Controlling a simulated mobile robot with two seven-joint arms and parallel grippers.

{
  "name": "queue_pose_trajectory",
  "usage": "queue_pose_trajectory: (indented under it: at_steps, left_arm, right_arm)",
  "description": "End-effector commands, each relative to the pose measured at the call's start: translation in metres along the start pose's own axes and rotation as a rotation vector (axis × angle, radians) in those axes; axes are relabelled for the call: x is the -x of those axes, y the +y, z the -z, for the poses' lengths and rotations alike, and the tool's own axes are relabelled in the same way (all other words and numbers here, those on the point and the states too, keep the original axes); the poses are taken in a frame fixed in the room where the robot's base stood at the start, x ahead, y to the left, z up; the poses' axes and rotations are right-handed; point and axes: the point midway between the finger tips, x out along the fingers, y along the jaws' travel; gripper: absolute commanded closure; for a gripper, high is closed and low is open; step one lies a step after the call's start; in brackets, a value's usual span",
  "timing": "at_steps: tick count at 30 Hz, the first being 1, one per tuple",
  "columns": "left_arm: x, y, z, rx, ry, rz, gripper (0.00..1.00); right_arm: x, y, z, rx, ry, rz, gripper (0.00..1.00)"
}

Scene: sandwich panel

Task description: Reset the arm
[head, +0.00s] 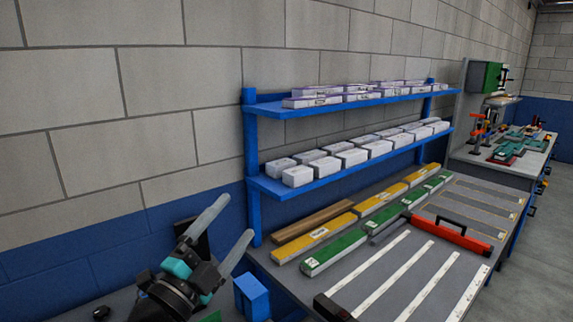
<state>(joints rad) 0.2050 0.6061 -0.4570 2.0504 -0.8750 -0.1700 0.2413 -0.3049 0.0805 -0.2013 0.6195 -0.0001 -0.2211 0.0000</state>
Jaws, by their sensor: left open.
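My left gripper (222,232) is at the lower left of the head view, near the left end of the workbench. Its two pale grey fingers point up and to the right and stand apart, with nothing between them. Behind the fingers are the wall and the left end of the blue shelf rack. My right gripper is not in view.
A blue two-level shelf (348,172) holds several white boxes. The grey bench (268,262) carries yellow and green bars (334,252), white strips (438,282) and an orange-red tool (450,233). A blue box (252,296) stands close to my left gripper.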

Motion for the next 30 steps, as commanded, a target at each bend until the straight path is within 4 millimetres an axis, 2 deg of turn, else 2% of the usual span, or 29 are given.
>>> queue_pose_trajectory:
  at_steps: [1, 5, 9, 11, 12, 15, 21, 27, 30]
  left_arm:
    - [0.011, 0.006, -0.012, 0.098, -0.104, 0.014, 0.09]
    - [0.048, 0.03, -0.048, 0.315, -0.388, 0.009, 0.09]
    - [0.108, 0.074, -0.076, 0.534, -0.704, -0.065, 0.09]
    - [0.139, 0.097, -0.081, 0.622, -0.838, -0.117, 0.09]
    - [0.16, 0.112, -0.081, 0.677, -0.925, -0.157, 0.09]
    - [0.212, 0.145, -0.073, 0.797, -1.116, -0.268, 0.09]
    - [0.293, 0.186, -0.037, 0.967, -1.384, -0.484, 0.09]
    - [0.358, 0.205, 0.009, 1.091, -1.57, -0.695, 0.09]
    - [0.361, 0.23, -0.002, 1.084, -1.578, -0.706, 0.09]
  right_arm:
    - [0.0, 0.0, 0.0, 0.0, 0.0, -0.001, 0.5]
    - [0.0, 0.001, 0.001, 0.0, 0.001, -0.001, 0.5]
    - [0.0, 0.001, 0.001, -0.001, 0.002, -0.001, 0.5]
    - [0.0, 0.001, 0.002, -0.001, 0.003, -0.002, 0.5]
    - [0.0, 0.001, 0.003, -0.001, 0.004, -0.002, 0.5]
    - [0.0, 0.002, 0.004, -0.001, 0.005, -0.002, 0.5]
    - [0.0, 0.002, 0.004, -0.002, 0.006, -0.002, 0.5]
    - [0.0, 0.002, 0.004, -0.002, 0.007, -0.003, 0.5]
    - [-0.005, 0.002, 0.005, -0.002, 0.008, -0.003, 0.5]
